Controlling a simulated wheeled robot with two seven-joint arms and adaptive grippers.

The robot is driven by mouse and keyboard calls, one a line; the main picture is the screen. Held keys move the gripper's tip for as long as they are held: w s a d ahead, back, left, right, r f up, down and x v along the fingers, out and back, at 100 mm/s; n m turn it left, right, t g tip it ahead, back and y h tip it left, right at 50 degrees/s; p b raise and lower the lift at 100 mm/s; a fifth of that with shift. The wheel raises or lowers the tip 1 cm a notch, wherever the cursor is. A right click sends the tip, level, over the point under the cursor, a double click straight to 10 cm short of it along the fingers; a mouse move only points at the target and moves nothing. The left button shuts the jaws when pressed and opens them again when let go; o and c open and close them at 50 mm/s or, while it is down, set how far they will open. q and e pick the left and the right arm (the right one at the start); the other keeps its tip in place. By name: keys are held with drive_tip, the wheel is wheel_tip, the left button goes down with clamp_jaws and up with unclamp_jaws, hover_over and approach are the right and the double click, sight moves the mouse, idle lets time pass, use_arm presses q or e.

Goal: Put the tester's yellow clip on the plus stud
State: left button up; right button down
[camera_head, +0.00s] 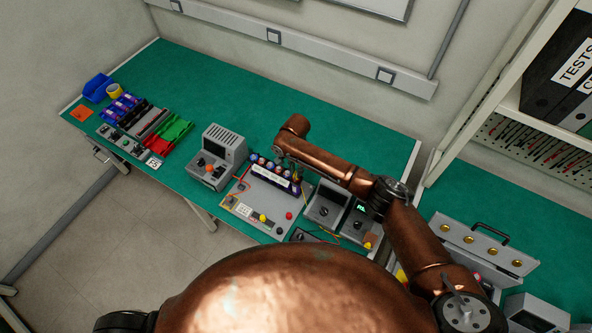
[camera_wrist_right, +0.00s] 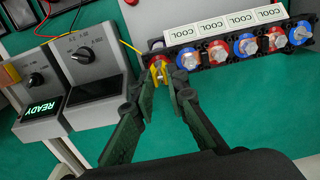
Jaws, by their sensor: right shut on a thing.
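My right gripper (camera_wrist_right: 160,80) is shut on the yellow clip (camera_wrist_right: 159,68) in the right wrist view. The clip is at the left end of the stud row, right by a red-based stud (camera_wrist_right: 155,58); I cannot tell whether it touches or grips it. A thin yellow wire (camera_wrist_right: 130,47) runs from the clip towards the testers. A tester with a green READY display (camera_wrist_right: 40,108) stands at the left. In the head view the row of cells (camera_head: 275,175) lies under my right wrist; the fingertips are hard to make out there. My left gripper is not in view.
A second grey instrument with a knob (camera_wrist_right: 83,55) stands between the READY tester and the cells. A grey panel with red and yellow buttons (camera_head: 258,208) lies before the cells. A grey unit (camera_head: 217,155) stands left of it.

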sight(296, 173)
drive_tip(key=shift+a+f+p, duration=0.1)
drive_tip(key=shift+f+p, duration=0.1)
drive_tip(key=shift+p, duration=0.15)
drive_tip(key=c, duration=1.8)
unclamp_jaws()
wheel_tip(296, 173, up, 6)
drive_tip(key=p, duration=0.6)
drive_tip(key=shift+r, duration=0.1)
